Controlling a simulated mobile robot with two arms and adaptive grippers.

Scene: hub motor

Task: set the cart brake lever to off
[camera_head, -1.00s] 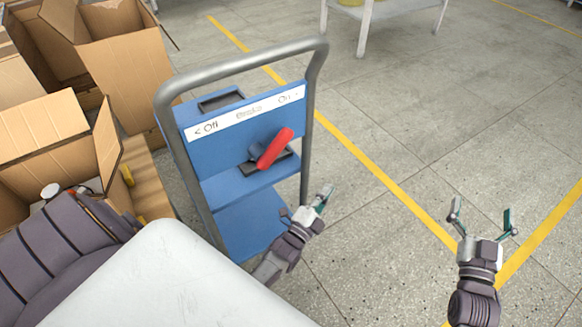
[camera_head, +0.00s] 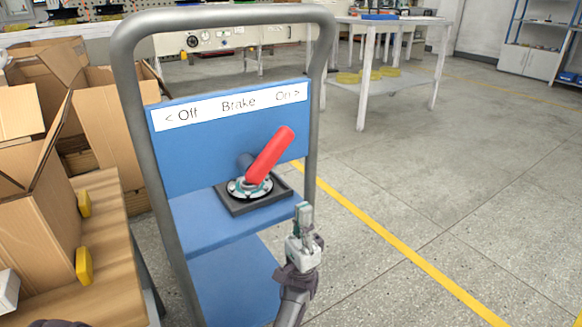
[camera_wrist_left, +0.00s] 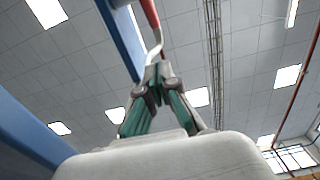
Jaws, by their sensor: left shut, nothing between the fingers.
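The red brake lever (camera_head: 270,155) stands on a round silver hub (camera_head: 249,188) on the blue cart's shelf. It leans up and to the right, toward the "On" end of the white Brake label (camera_head: 235,104); "Off" is at the left end. My left gripper (camera_head: 304,208) is shut and empty, pointing up at the shelf's right front corner, below and right of the lever and apart from it in the head view. In the left wrist view its teal fingers (camera_wrist_left: 160,72) meet, with the red lever (camera_wrist_left: 149,12) beyond the tips. My right gripper is out of view.
The cart's grey tube handle (camera_head: 225,18) frames the blue panel. Open cardboard boxes (camera_head: 35,200) and a wooden surface (camera_head: 105,225) are close on the left. A white table (camera_head: 385,80) stands at the back. The floor to the right is clear.

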